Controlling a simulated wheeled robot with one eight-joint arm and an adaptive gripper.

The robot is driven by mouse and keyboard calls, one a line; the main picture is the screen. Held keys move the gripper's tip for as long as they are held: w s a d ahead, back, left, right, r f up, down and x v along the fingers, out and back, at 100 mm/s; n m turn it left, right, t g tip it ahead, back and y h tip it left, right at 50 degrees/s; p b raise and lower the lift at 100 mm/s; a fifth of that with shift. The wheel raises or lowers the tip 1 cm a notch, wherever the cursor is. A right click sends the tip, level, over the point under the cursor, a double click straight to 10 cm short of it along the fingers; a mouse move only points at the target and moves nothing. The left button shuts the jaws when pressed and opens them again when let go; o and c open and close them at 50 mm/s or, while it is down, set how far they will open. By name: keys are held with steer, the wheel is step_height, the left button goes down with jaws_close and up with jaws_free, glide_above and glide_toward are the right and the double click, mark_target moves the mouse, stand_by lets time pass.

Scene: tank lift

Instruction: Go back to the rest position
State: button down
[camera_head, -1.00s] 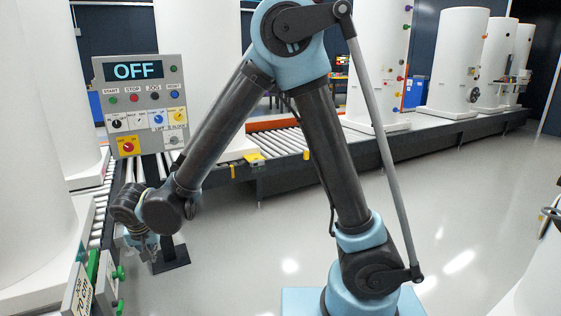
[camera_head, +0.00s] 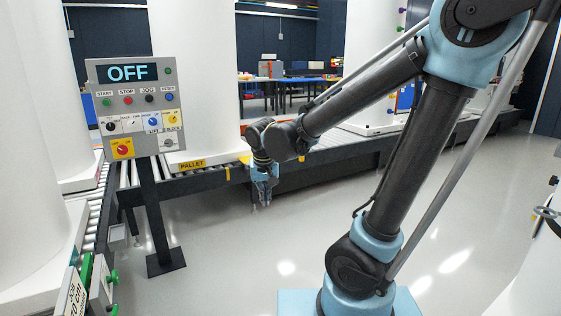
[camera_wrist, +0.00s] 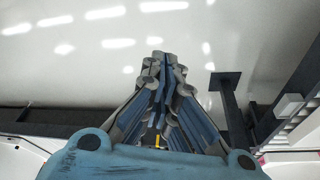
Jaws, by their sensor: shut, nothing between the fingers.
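My gripper (camera_head: 263,192) hangs pointing down in the head view, over open floor to the right of the control panel's post. In the wrist view my gripper (camera_wrist: 158,62) has its fingers together with nothing between them, and the pale floor shows beyond the tips. The grey control panel (camera_head: 137,104) stands on a dark post with its display reading OFF. My gripper is apart from the panel and touches nothing that I can see.
A roller conveyor (camera_head: 215,178) with a yellow PALLET label runs behind my gripper. White tanks (camera_head: 195,80) stand along it. The panel's post has a dark foot plate (camera_head: 166,263) on the floor. The grey floor (camera_head: 230,270) in front is clear.

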steer(key=s+d, duration=0.2)
steer(key=d, duration=0.6)
steer(key=s+d, duration=0.3)
steer(key=d, duration=0.5)
steer(key=s+d+f+m+g, duration=0.1)
steer(key=s+d+f, duration=0.3)
steer(key=s+d, duration=0.4)
steer(key=shift+d+f+m, duration=0.15)
steer(key=shift+f+m, duration=0.15)
steer(key=shift+f, duration=0.05)
